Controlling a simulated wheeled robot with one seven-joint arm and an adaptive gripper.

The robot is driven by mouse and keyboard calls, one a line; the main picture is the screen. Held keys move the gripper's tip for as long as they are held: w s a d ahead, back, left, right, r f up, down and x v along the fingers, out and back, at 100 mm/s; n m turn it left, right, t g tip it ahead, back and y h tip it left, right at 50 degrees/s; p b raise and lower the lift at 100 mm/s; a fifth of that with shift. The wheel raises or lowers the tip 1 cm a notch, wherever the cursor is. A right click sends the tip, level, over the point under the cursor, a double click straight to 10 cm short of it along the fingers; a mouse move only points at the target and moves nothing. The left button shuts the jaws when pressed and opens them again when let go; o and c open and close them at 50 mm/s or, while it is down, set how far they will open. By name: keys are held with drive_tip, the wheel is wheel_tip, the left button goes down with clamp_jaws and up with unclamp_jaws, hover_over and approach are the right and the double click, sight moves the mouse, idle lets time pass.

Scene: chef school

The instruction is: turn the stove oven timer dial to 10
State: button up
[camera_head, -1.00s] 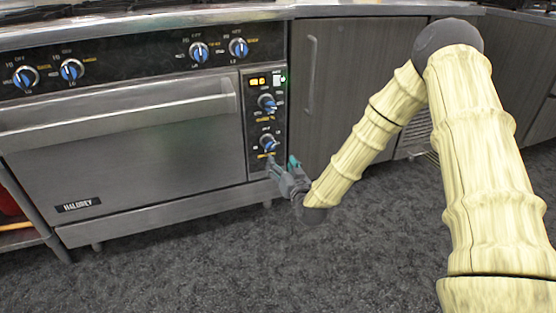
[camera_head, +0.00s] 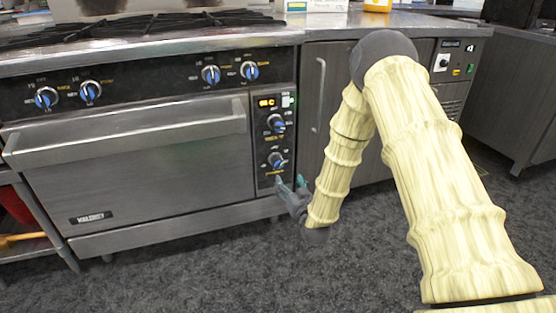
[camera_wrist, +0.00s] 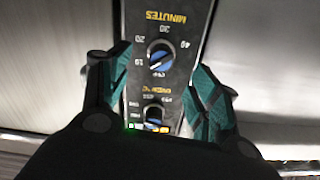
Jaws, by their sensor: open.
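The timer dial (camera_head: 276,160) is the lower blue knob on the narrow black panel right of the oven door. In the wrist view the timer dial (camera_wrist: 161,61) appears upside down, ringed by 10, 20, 30, 40 and the yellow word MINUTES. OFF lies on the side toward the temperature dial (camera_wrist: 155,115). I cannot tell the dial's exact setting. My gripper (camera_head: 292,184) is open and empty, just below and right of the dial in the head view. In the wrist view its teal fingers (camera_wrist: 160,66) lie either side of the dial, with visible gaps.
The temperature dial (camera_head: 275,123) and a lit display (camera_head: 267,102) are above the timer. The oven door handle (camera_head: 130,136) juts out to the left. A grey cabinet door (camera_head: 318,110) stands to the right. The carpeted floor (camera_head: 200,270) in front is clear.

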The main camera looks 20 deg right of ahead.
sight(279, 167)
drive_tip(key=shift+n, duration=0.3)
drive_tip(key=w, duration=0.3)
drive_tip(key=w+b, duration=0.1)
drive_tip(key=w, duration=0.3)
drive_tip(key=w+b, duration=0.1)
drive_tip(key=w, duration=0.2)
drive_tip(key=shift+w+a+r, duration=0.15)
drive_tip(key=shift+a+r, duration=0.2)
drive_tip(key=shift+r, duration=0.05)
drive_tip(key=shift+w+r+b, duration=0.1)
drive_tip(key=shift+w+b, duration=0.3)
drive_tip(key=shift+w, duration=0.45)
drive_tip(key=c, duration=1)
